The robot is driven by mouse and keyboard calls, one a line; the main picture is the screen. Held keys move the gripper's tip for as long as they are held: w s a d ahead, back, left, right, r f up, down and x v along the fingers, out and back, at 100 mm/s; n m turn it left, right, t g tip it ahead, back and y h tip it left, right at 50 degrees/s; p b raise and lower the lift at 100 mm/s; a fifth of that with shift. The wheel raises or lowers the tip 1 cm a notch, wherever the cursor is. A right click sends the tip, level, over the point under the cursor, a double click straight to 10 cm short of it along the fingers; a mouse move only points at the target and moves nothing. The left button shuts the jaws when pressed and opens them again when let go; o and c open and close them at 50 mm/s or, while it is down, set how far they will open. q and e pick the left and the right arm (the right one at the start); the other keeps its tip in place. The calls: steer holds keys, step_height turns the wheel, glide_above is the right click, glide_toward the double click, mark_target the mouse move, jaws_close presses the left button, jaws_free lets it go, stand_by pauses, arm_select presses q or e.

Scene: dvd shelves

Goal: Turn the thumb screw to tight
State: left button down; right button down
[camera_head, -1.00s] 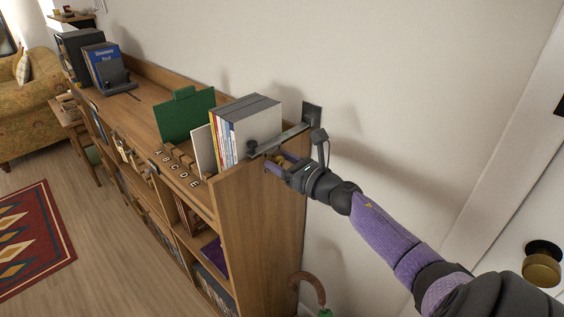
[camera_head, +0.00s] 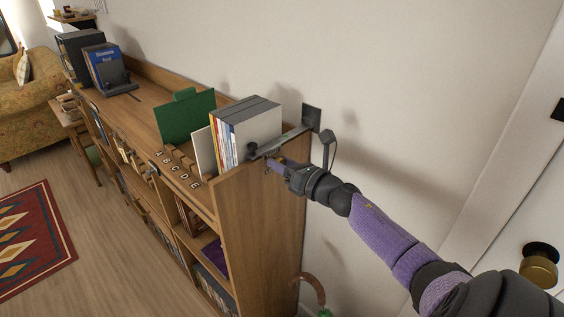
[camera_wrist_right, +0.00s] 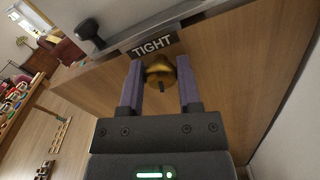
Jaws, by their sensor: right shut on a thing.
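The brass thumb screw (camera_wrist_right: 157,72) is on the wooden end panel of the shelf unit, just below a dark label reading TIGHT (camera_wrist_right: 153,45). A small dark mark shows on the screw's lower side in the wrist view. My right gripper (camera_wrist_right: 160,80) has its two purple fingers on either side of the screw and is shut on it. In the head view my right gripper (camera_head: 275,164) reaches the top of the end panel from the right, and the screw is mostly hidden there. My left gripper is not in view.
A dark metal bar (camera_head: 284,139) with a black knob (camera_head: 253,149) runs along the shelf end to a wall plate (camera_head: 312,117). Cases (camera_head: 250,125) stand beside it. A green divider (camera_head: 186,117) stands further left. White wall lies behind my arm.

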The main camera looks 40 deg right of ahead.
steer(key=m+p, duration=0.1)
steer(key=m, duration=0.2)
steer(key=shift+m, duration=0.4)
steer(key=shift+f+m+p, duration=0.2)
steer(key=shift+m+p, duration=1.15)
steer(key=shift+m, duration=5.3)
steer(key=shift+f+m+p, duration=0.15)
steer(key=shift+m+p, duration=1.15)
steer(key=shift+m, duration=5.65)
steer(key=shift+c, duration=1.7)
jaws_free()
